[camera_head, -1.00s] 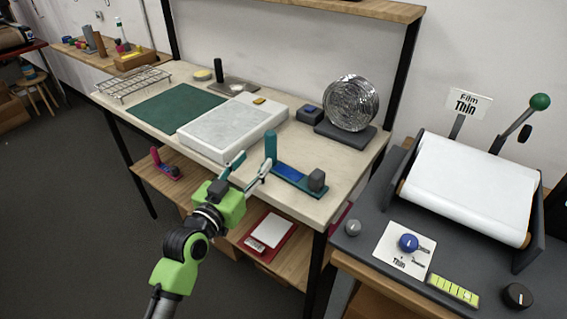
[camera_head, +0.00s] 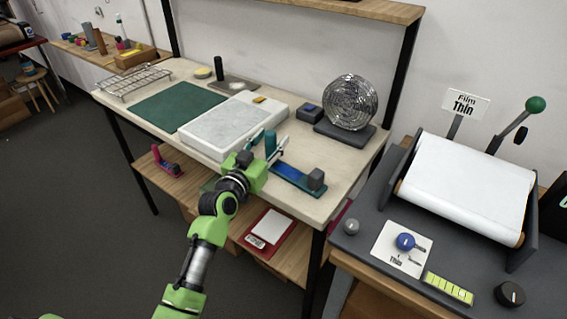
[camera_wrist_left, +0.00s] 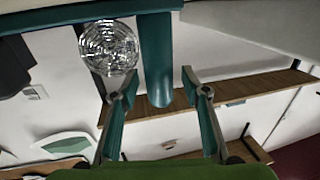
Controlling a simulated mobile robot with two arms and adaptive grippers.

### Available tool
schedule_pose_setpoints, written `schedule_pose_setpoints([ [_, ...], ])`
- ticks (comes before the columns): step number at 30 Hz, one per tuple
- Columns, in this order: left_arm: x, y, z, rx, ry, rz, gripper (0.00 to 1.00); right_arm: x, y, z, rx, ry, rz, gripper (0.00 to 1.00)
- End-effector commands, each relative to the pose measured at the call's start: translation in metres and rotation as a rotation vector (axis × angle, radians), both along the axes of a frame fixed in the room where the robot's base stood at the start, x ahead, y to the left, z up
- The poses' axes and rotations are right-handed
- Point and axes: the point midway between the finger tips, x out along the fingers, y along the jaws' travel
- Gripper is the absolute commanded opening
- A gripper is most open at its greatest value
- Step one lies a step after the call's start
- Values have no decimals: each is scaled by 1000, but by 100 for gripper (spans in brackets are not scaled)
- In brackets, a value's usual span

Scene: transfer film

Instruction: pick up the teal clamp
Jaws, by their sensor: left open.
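The teal clamp (camera_head: 293,176) lies near the front edge of the workbench, with a flat teal and blue bar, a grey block at its right end and an upright teal post at its left end. In the left wrist view its teal post (camera_wrist_left: 157,60) shows between the fingers, with its bar across the top. My left gripper (camera_head: 268,148) is open at the post, one finger to each side in the picture; I cannot tell whether they touch it. Its fingers also show in the wrist view (camera_wrist_left: 160,94). My right gripper is not in view.
A white slab (camera_head: 222,124) lies just left of the clamp, beside a green mat (camera_head: 160,107). A foil roll on a stand (camera_head: 350,103) is behind. A film machine (camera_head: 465,180) stands to the right. A lower shelf holds a red tray (camera_head: 266,243).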

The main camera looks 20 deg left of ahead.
Motion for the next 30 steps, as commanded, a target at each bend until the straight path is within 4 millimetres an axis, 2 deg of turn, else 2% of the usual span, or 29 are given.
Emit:
schedule_pose_setpoints([
  [2, 0, 0, 0, 0, 0, 0, 40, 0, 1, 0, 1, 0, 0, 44],
  [6, 0, 0, 0, 0, 0, 0, 3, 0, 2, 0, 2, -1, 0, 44],
  [7, 0, 0, 0, 0, 0, 0, 0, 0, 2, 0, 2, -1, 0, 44],
  [20, 0, 0, 7, -1, -6, 0, 0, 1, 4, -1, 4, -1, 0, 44],
  [26, 0, 0, 32, -1, -10, 0, 0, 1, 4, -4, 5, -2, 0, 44],
  [30, -20, 10, 59, 3, -9, 2, 0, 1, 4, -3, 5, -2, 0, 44],
])
